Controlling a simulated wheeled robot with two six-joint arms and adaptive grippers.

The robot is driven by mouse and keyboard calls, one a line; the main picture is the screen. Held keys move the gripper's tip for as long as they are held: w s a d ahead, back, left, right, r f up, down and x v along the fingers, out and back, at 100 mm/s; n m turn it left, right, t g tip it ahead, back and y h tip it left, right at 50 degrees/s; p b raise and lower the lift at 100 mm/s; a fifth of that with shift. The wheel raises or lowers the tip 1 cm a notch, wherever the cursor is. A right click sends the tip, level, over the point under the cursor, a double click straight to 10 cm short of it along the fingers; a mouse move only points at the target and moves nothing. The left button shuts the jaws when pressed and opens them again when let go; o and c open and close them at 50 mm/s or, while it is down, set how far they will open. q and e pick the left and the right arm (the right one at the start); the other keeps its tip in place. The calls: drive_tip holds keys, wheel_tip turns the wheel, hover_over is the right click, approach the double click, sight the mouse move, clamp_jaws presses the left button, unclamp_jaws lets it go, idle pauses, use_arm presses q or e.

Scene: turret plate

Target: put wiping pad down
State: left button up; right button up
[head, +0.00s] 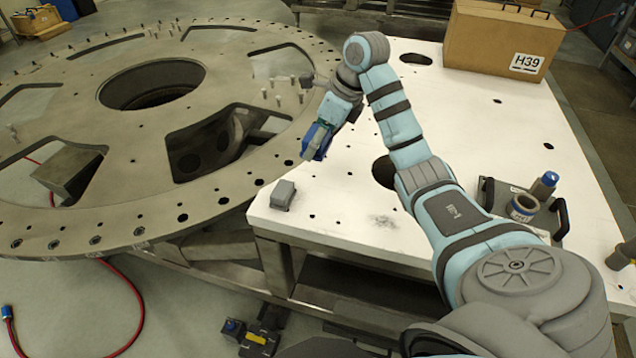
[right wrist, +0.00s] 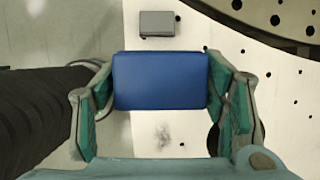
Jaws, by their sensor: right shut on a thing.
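The wiping pad is a blue block (right wrist: 160,81) held between the two fingers of my right gripper (right wrist: 162,100) in the right wrist view. In the head view the blue pad (head: 317,142) hangs below my right gripper (head: 325,128), above the left part of the white table (head: 450,110), near the turret plate's rim. A gap between the pad and the table cannot be judged for certain. My left gripper is not in view.
A small grey block (head: 283,195) lies on the table's near left corner; it also shows in the right wrist view (right wrist: 157,23). The large turret plate (head: 225,170) carries upright pins. A box marked H39 (head: 490,45) and a tray with cylinders (head: 556,222) stand on the table.

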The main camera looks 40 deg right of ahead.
drive_tip(key=b, duration=1.1)
hover_over(315, 207)
wheel_tip(315, 207, down, 12)
drive_tip(key=shift+s+d+f+b, duration=0.2)
drive_tip(key=shift+f+b, duration=0.25)
drive_tip(key=shift+f, duration=0.15)
drive_tip(key=shift+s+d+f+b, duration=0.1)
drive_tip(key=shift+s+f+b, duration=0.1)
drive_tip(key=shift+f+b, duration=0.35)
wheel_tip(315, 207, down, 5)
drive_tip(key=shift+r+p, duration=0.1)
drive_tip(key=shift+p, duration=0.6)
drive_tip(key=shift+f+b, duration=0.3)
drive_tip(key=shift+f, duration=0.2)
drive_tip(key=shift+a+f, duration=0.1)
drive_tip(key=shift+f, duration=0.05)
drive_tip(key=o, duration=1.5)
drive_tip(key=shift+o, duration=0.2)
drive_tip(key=shift+f, duration=0.1)
